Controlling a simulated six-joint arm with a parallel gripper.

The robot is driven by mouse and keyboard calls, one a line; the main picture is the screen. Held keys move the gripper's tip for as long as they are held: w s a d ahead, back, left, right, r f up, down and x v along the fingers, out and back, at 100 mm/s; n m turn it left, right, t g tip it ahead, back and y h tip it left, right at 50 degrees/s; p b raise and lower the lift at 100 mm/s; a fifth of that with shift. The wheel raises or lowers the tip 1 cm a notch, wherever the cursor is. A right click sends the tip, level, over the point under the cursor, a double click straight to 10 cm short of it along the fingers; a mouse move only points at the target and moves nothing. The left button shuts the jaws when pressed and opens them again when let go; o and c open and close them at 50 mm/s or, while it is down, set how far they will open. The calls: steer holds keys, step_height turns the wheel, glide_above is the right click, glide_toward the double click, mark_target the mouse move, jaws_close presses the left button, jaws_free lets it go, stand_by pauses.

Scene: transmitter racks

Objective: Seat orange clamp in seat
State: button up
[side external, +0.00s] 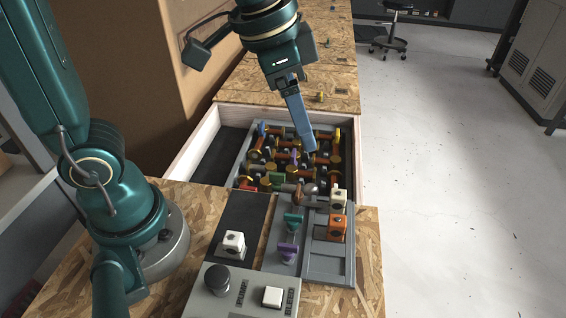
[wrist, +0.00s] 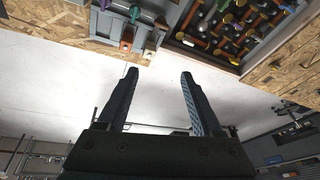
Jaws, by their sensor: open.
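An orange block-shaped piece with a dark round hole, which looks like the orange clamp (side external: 337,228), stands in the grey rack (side external: 328,264) at the right front of the bench. It also shows small near the top of the wrist view (wrist: 126,40). I cannot tell which recess is its seat; a bare recessed panel lies in front of the orange clamp in the rack. My gripper (side external: 307,149) hangs behind and left of the orange clamp, over the drawer of rods. In the wrist view its two fingers (wrist: 159,74) are apart with nothing between them.
A white block (side external: 339,199) stands just behind the orange clamp. Teal (side external: 293,221) and purple (side external: 288,252) handles stand to its left. The open drawer (side external: 200,147) holds a crowded lattice of copper rods and coloured knobs. A control box (side external: 243,291) sits at the front.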

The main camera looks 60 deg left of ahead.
mark_target(337, 220)
steer(key=d+f+m+g, duration=0.1)
steer(key=d+f, duration=0.1)
steer(key=f, duration=0.1)
steer(key=w+d+f+m+g, duration=0.1)
steer(key=d+f, duration=0.2)
steer(key=f, duration=0.1)
steer(key=w+d+f+m+g, duration=0.1)
steer(key=d+f, duration=0.1)
steer(key=f, duration=0.2)
steer(key=shift+w+d+m+g+y, duration=0.15)
steer(key=shift+d+m+g+y, duration=0.15)
steer(key=shift+g+y, duration=0.1)
steer(key=shift+d+f, duration=0.1)
steer(key=shift+f, duration=2.5)
jaws_close()
